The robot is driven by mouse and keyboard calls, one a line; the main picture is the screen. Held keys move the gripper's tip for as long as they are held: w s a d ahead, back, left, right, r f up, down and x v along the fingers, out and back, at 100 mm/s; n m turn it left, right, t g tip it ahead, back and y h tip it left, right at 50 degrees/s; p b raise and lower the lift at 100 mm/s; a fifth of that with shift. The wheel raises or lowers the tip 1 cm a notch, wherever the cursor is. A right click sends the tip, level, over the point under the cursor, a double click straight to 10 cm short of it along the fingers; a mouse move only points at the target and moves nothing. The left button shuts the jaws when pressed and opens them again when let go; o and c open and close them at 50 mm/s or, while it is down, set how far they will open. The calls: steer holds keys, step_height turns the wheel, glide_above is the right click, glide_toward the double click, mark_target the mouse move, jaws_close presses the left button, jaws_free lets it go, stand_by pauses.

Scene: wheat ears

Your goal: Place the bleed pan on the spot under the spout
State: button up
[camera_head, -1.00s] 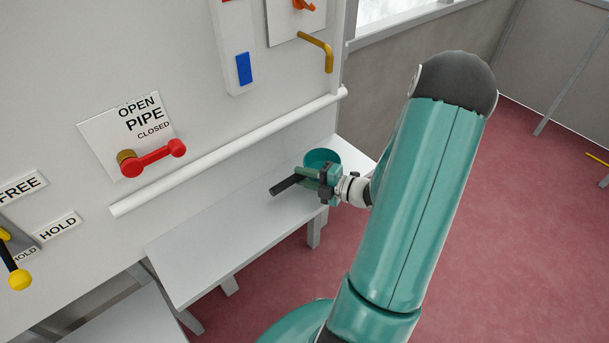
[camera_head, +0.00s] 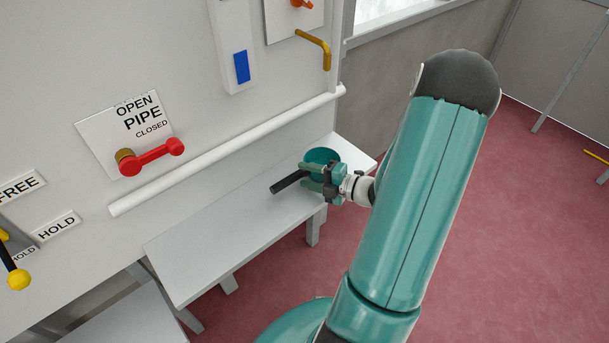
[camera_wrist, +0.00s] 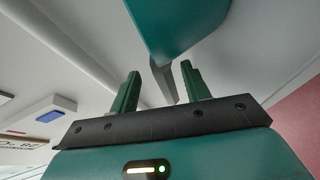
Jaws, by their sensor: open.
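The bleed pan is a teal bowl (camera_head: 322,155) with a dark straight handle (camera_head: 290,182). It appears to rest at the right end of the grey bench (camera_head: 215,235), by the wall. My gripper (camera_head: 309,177) is open, with one finger on each side of the handle near the bowl. In the wrist view the teal bowl (camera_wrist: 180,22) fills the top, and the handle (camera_wrist: 165,80) runs between my two spread fingers (camera_wrist: 158,88). A bent yellow spout (camera_head: 318,46) sticks out of the wall panel above the pan. No marked spot shows under the pan.
A white pipe (camera_head: 230,150) runs along the wall just above the bench. A red-handled valve (camera_head: 152,158) is on the wall at the left, with a yellow-knobbed lever (camera_head: 18,278) lower left. The bench left of the handle is clear; red floor lies to the right.

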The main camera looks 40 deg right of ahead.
steer(key=v, duration=1.1)
steer(key=w+a+r+n+g+y, duration=0.1)
steer(key=a+r+n+g, duration=0.45)
steer(key=a+n, duration=0.6)
steer(key=w+a+r+n+g, duration=0.1)
steer(key=a+r+n+g, duration=0.3)
steer(key=a+n+g, duration=0.75)
steer(key=s+a+r+n+t+h, duration=0.2)
steer(key=r+n+t+h, duration=0.1)
steer(key=n, duration=1.1)
steer(key=s+a+r+n+t+h, duration=0.2)
steer(key=r+n, duration=0.6)
steer(key=n, duration=0.6)
steer(key=a+t+h, duration=0.1)
steer(key=t+h, duration=0.1)
steer(key=shift+a+r+t+h, duration=0.25)
steer(key=shift+t+h, duration=0.05)
steer(key=shift+t, duration=0.1)
steer(key=shift+s, duration=0.15)
